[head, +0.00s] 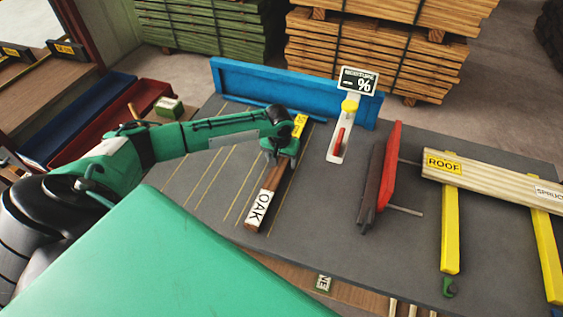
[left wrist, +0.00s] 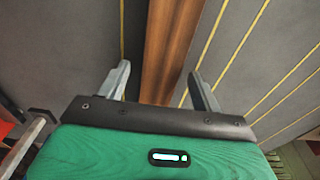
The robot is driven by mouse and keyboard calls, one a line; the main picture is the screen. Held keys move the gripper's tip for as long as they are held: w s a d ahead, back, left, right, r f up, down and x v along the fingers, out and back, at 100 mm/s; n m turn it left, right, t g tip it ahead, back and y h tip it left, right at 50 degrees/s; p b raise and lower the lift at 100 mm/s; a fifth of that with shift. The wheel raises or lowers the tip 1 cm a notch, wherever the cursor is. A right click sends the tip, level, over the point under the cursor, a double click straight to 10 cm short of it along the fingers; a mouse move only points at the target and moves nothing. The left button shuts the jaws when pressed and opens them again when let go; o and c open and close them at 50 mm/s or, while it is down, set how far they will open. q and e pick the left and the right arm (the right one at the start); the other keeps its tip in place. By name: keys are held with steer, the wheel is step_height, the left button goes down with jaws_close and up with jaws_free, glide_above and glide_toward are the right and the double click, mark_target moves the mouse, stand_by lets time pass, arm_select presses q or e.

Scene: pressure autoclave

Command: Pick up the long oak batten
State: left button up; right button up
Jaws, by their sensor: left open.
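The long oak batten (head: 269,186) is a reddish-brown bar lying on the grey table top, with a white OAK label at its near end and a yellow label at its far end. My left gripper (head: 281,158) is over the batten, and hides part of it beyond the OAK label. In the left wrist view the batten (left wrist: 172,45) runs between the two spread fingers of my left gripper (left wrist: 158,75), with a gap on each side. I cannot tell how far the fingertips are above the table. My right gripper is not in view.
A blue rail (head: 290,88) closes the table's (head: 300,218) far edge. A moisture meter (head: 343,135) stands right of the batten, then a red-handled tool (head: 390,165). A pale ROOF plank (head: 490,184) lies across yellow supports at right. Timber stacks (head: 375,60) stand behind.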

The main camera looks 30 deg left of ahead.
arm_select(q)
steer(key=shift+f, duration=0.15)
steer(key=c, duration=1.4)
